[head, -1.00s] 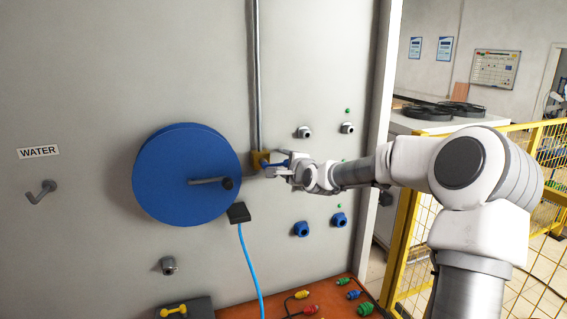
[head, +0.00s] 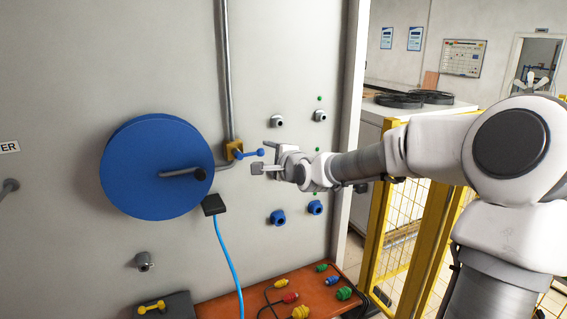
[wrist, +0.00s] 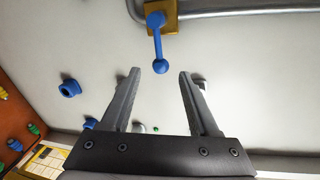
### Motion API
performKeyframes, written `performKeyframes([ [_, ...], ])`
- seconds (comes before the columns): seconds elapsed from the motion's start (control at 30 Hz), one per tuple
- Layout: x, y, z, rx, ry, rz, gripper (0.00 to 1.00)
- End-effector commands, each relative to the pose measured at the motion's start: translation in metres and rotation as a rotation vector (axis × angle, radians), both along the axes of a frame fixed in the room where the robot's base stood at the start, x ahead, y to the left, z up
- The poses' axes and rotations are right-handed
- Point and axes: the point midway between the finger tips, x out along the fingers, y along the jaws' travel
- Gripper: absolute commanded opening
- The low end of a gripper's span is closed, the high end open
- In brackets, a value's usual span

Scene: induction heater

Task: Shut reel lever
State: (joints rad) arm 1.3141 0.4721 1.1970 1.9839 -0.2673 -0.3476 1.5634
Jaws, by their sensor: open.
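The reel lever (head: 250,153) is a blue handle with a ball end on a brass valve (head: 234,149), beside the big blue reel (head: 157,167). It sticks out to the right in the head view. In the wrist view the lever (wrist: 157,35) hangs from the brass valve (wrist: 160,12), its ball end lying beyond and between the fingertips. My gripper (head: 265,158) is open and empty, just right of the lever. The wrist view shows the gripper (wrist: 160,74) with both fingers spread and a clear gap between the tips and the ball.
A grey pipe (head: 224,70) runs down the wall to the valve. Blue sockets (head: 278,217) and grey ones (head: 277,121) stick out around my gripper. An orange table (head: 260,290) with coloured plugs is below. A yellow fence (head: 420,230) stands at right.

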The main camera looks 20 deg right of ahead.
Motion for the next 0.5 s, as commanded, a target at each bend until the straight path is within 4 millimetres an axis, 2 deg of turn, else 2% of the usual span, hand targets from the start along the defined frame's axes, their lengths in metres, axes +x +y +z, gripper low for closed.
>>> performKeyframes([
  [0.5,-0.052,-0.004,0.011,0.001,0.002,-0.003,0.61],
])
